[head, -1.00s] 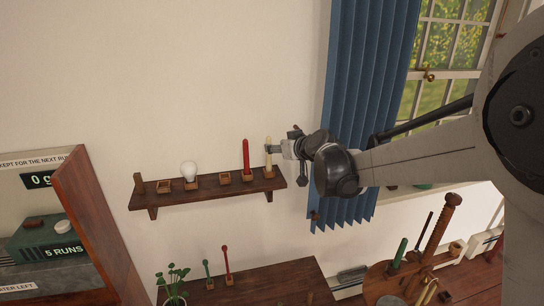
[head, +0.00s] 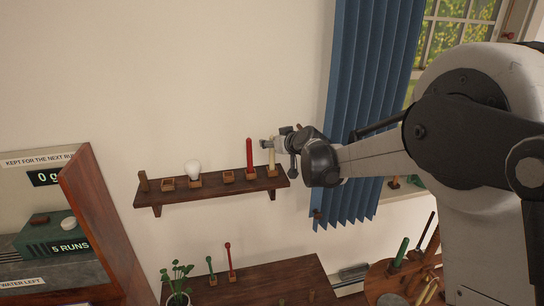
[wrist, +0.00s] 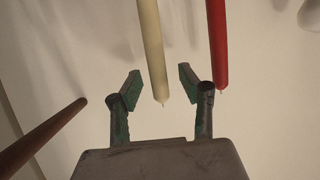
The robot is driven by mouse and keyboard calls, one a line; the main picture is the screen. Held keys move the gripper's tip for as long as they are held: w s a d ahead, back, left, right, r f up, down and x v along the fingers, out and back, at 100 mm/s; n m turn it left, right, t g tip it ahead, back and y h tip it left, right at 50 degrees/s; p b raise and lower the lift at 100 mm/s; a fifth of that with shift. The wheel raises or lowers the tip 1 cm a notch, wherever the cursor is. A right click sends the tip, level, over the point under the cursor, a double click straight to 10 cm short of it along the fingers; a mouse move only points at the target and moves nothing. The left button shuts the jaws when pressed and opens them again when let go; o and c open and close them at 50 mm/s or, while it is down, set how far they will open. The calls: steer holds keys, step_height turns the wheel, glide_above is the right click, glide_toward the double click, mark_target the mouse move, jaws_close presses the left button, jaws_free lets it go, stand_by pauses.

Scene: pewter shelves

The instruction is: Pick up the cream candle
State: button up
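The cream candle (head: 271,161) stands upright in a small wooden holder at the right end of the wall shelf (head: 207,191). In the wrist view the cream candle (wrist: 152,45) runs down from the top edge, its wick end between my fingers, with gaps on both sides. My gripper (head: 266,143) is at the candle's upper end in the head view, which it partly hides. In the wrist view my gripper (wrist: 160,82) is open and holds nothing.
A red candle (head: 250,156) stands close to the left of the cream one; it also shows in the wrist view (wrist: 217,45). A white bulb (head: 193,168) sits further left. A blue curtain (head: 365,90) hangs to the right. A dark brown bar (wrist: 40,138) is at the wrist view's left.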

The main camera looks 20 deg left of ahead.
jaws_close()
stand_by(0.3)
